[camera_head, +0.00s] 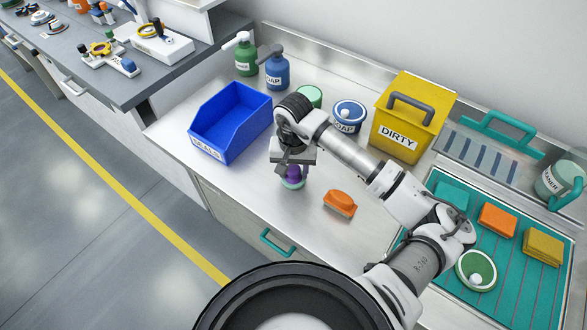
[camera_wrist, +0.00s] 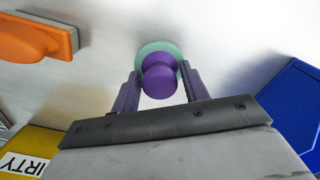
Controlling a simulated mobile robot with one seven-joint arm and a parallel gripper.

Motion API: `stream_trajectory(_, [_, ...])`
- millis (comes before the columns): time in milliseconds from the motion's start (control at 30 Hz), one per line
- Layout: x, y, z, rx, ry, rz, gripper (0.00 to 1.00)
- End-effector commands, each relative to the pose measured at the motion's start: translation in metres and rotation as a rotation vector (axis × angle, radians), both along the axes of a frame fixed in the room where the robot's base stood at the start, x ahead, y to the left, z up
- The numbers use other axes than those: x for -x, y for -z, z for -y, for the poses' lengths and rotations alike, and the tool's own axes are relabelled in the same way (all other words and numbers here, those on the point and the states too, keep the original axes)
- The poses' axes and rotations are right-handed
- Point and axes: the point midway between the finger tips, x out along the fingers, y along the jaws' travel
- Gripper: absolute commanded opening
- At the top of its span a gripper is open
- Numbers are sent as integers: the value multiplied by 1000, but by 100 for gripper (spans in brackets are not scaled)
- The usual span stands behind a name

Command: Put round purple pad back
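The round pad has a purple knob (camera_head: 293,172) on a pale green disc (camera_head: 292,184) and stands on the steel counter, left of an orange pad. In the wrist view the purple knob (camera_wrist: 159,76) is between my fingers, with the green disc (camera_wrist: 160,47) behind it. My gripper (camera_head: 290,168) is low over the pad, pointing down. In the wrist view its fingers (camera_wrist: 158,80) straddle the knob with what look like narrow gaps on both sides, so it seems open. The teal tray (camera_head: 515,292) on the right holds teal, orange and yellow pads and a round green pad with a white knob.
A blue bin (camera_head: 232,125) stands left of my gripper. A yellow DIRTY box (camera_head: 410,115), a blue soap tub (camera_head: 349,117) and soap bottles (camera_head: 277,72) stand behind. The loose orange pad (camera_head: 340,203) lies close by. A cleaner container (camera_head: 560,180) stands far right.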

Motion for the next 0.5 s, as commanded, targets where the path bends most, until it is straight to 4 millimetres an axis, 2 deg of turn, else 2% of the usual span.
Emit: stream_trajectory(500, [-1,-8,1,1,-1,2,52])
